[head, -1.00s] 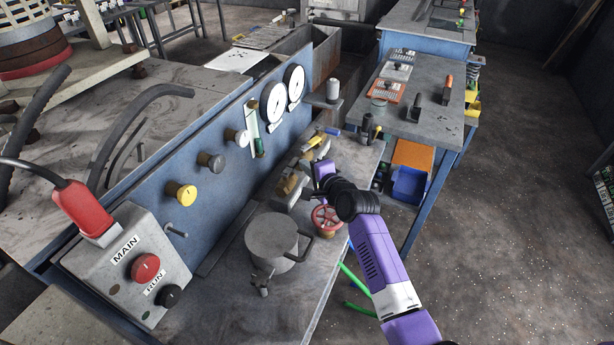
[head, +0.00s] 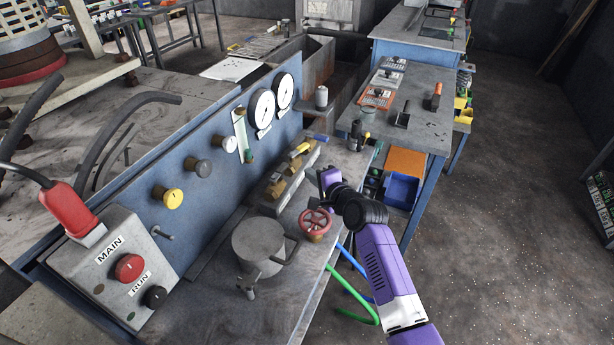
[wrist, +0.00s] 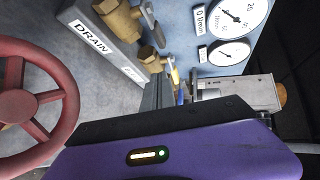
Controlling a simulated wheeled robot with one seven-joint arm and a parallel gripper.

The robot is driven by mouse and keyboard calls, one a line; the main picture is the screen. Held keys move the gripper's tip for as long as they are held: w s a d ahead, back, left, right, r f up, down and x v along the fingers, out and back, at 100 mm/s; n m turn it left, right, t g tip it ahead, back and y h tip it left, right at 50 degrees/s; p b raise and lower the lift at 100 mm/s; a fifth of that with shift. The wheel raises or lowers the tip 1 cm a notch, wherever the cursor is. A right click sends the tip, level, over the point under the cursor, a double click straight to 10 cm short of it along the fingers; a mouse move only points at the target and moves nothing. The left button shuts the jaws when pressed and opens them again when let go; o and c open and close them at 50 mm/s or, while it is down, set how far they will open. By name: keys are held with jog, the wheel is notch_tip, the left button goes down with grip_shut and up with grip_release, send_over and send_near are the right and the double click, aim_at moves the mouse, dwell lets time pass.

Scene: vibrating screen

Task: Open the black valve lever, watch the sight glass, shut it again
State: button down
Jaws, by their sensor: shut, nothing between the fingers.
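Brass valves (head: 275,188) sit in a row on a grey block on the bench; two also show in the wrist view (wrist: 120,18), beside a DRAIN label (wrist: 90,38). Dark levers (wrist: 158,34) stand on these valves; I cannot tell which is the black valve lever or its exact angle. The sight glass (head: 240,128) is an upright tube on the blue panel, with green at its lower end. My gripper (head: 328,178) is to the right of the valve row, apart from it. It is shut and empty; its fingertips are hard to make out.
A red handwheel (head: 315,222) stands close to my gripper and at the left of the wrist view (wrist: 35,100). A grey lidded pot (head: 258,245) is nearer. Yellow (head: 300,149) and blue (head: 320,138) handles lie further along. Dial gauges (head: 262,108) are on the panel.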

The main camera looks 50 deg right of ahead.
jog(key=s+d+r+b, duration=0.1)
jog(key=s+d+r, duration=0.1)
jog(key=s, duration=0.5)
jog(key=shift+s+d+r, duration=0.2)
jog(key=shift+s+d, duration=0.1)
jog(key=shift+s, duration=0.05)
